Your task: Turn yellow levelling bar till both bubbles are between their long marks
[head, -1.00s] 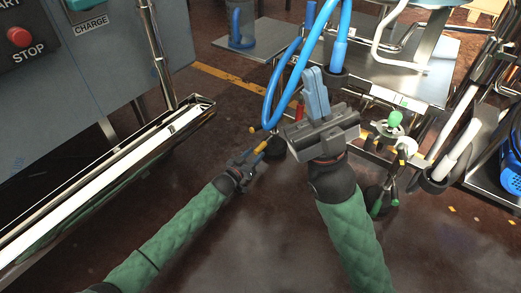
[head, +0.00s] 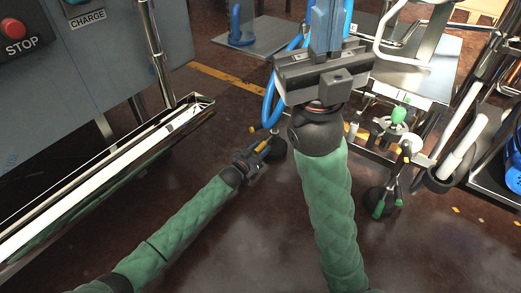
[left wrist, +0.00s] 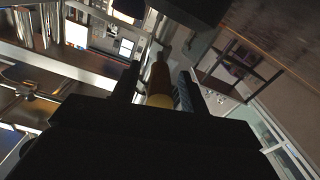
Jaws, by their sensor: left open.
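The yellow levelling bar shows in small part in the head view (head: 262,148), beside my left gripper (head: 252,158) at the middle of the picture. In the left wrist view a yellow and orange rod, which looks like this bar (left wrist: 160,86), lies between the two fingers of my left gripper (left wrist: 157,88). That gripper is open; I cannot tell whether a finger touches the rod. My right gripper (head: 329,28) is raised in front of the blue hoses, its blue fingers pointing up; their gap is unclear. I cannot make out the bubbles or their long marks.
A grey cabinet with a red stop button (head: 13,29) and a shiny rail (head: 120,170) stands at the left. A metal cart (head: 425,75) stands behind my right gripper. A green knob (head: 398,114) is on its near side. The dark floor (head: 235,240) is clear in front.

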